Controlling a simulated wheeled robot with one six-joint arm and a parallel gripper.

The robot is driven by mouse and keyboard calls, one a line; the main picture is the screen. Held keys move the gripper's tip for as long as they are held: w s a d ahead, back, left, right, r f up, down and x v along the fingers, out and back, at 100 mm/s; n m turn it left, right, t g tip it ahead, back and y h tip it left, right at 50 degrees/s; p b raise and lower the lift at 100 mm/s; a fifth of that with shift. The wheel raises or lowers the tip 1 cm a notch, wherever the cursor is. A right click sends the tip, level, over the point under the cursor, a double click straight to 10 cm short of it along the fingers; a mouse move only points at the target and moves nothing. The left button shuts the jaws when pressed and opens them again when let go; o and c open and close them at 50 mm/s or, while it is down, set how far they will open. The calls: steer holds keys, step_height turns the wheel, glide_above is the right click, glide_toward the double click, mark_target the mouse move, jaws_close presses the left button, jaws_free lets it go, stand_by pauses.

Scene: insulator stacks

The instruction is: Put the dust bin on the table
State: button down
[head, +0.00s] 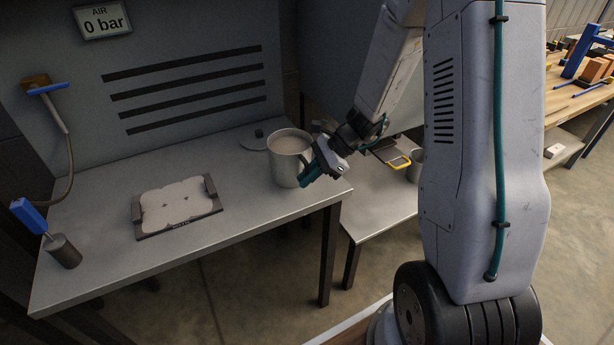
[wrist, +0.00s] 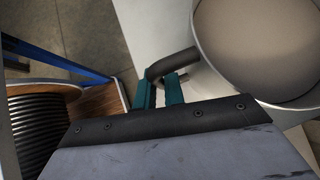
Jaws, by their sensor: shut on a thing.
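The dust bin (head: 289,157) is a grey metal mug-like pot with a side handle, filled with pale grey matter. It is upright at the right end of the grey table (head: 105,220) in the head view. Whether its base touches the tabletop or hangs just above it, I cannot tell. My gripper (head: 312,168), with teal fingers, is at the bin's right side, shut on its handle. In the wrist view, the fingers (wrist: 160,92) close around the dark handle, and the bin (wrist: 265,45) fills the upper right. The bin's underside is hidden.
A dark-framed tray with a white pad (head: 178,205) lies mid-table. A round flat disc (head: 256,138) lies behind the bin. A blue-handled tool stands in a dark holder (head: 63,251) at left. A lower bench (head: 380,205) with a yellow-handled item adjoins on the right.

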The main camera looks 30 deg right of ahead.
steer(key=shift+f, duration=0.1)
steer(key=c, duration=1.5)
jaws_free()
steer(key=v, duration=1.1)
steer(key=s+a+r+n+h, duration=0.4)
steer(key=s+r+n, duration=0.3)
steer(key=s+n, duration=0.3)
steer(key=s+a+r+n+h, duration=0.4)
steer(key=s+a+r+n, duration=0.2)
steer(key=s, duration=0.8)
steer(key=r+n, duration=0.2)
steer(key=n, duration=0.2)
steer(key=shift+g+h, duration=0.4)
steer(key=shift+a, duration=0.15)
